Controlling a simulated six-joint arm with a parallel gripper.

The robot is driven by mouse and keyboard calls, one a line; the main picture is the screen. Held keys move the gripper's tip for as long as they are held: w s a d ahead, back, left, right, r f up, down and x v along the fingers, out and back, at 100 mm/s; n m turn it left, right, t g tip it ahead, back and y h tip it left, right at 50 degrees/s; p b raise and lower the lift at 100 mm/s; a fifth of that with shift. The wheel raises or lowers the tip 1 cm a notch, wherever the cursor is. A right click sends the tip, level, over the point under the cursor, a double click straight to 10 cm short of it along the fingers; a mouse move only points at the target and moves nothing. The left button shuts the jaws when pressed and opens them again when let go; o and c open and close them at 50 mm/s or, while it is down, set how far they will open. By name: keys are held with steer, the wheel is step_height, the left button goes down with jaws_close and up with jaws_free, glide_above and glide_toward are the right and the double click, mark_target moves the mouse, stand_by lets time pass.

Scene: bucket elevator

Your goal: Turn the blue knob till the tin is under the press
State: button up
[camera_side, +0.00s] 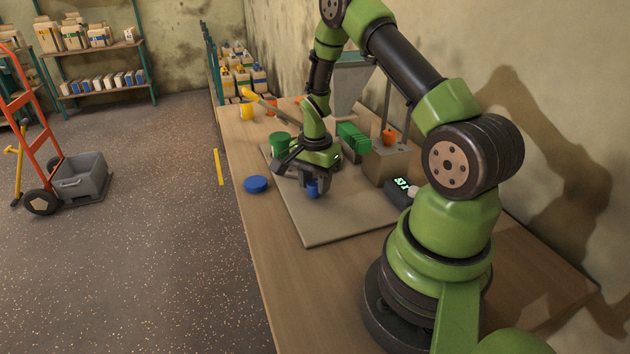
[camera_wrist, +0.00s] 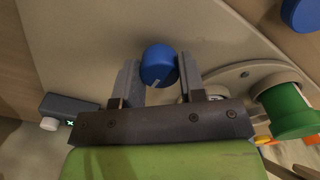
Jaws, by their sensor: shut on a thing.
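The blue knob (camera_side: 312,189) stands on a beige board (camera_side: 325,232). In the wrist view its round blue top (camera_wrist: 158,62) carries a pale pointer mark. My gripper (camera_side: 310,182) points down and is shut on the knob; in the wrist view one finger stands on each side of it (camera_wrist: 158,80). A green cylinder (camera_side: 280,143) stands at the board's far left and shows at the right of the wrist view (camera_wrist: 287,110). I cannot tell whether it is the tin. I cannot clearly make out the press; my arm hides part of the area behind the knob.
A blue disc (camera_side: 256,184) lies left of the board. A dark box with a lit display (camera_side: 402,184) is right of it. A green ribbed part (camera_side: 353,137) and an orange item (camera_side: 389,137) are behind. Yellow and orange cups stand farther back. The board's front is clear.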

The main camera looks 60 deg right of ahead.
mark_target(315, 182)
steer(key=o, duration=0.9)
step_height(315, 182, up, 10)
steer(key=shift+f, duration=0.15)
